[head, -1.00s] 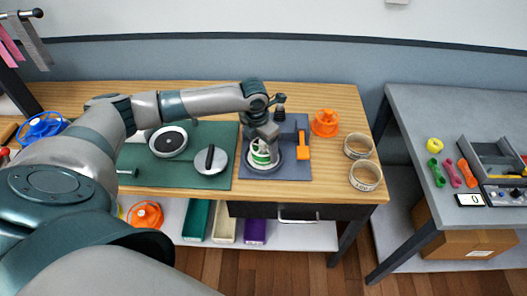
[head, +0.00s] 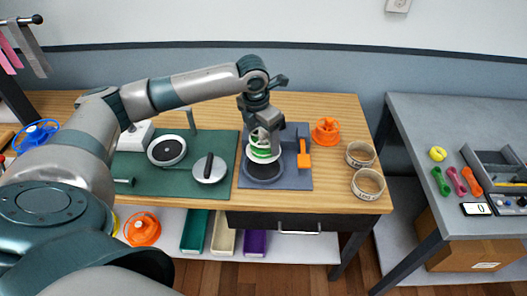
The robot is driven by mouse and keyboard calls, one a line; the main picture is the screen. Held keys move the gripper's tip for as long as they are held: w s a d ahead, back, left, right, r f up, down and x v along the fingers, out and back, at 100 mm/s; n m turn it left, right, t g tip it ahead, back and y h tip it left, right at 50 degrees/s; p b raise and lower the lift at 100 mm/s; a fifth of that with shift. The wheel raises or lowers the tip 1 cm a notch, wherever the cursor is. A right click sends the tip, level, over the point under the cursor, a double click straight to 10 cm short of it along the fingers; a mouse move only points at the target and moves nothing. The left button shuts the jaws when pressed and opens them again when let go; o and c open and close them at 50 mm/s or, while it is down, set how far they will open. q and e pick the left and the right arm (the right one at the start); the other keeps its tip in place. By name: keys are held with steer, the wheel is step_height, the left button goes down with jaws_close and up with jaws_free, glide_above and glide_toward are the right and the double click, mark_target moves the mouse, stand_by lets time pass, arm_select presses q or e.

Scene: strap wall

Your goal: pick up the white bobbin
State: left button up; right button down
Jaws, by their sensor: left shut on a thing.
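The white bobbin (head: 262,157) with a green band around its middle hangs under my left gripper (head: 265,140). The gripper is shut on it and points down. The bobbin appears raised a little above a round dark disc with a pale rim (head: 263,171) on the grey-blue mat. The gripper's fingers hide part of the bobbin's top. My right gripper is not in view.
An orange-handled part (head: 303,158) stands right of the bobbin, with an orange spool (head: 326,131) behind. Two tape rings (head: 368,183) lie near the table's right edge. A green mat (head: 206,191) with round devices lies left. A grey table (head: 420,110) stands right, across a gap.

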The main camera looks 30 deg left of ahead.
arm_select(q)
steer(key=shift+r, duration=1.1)
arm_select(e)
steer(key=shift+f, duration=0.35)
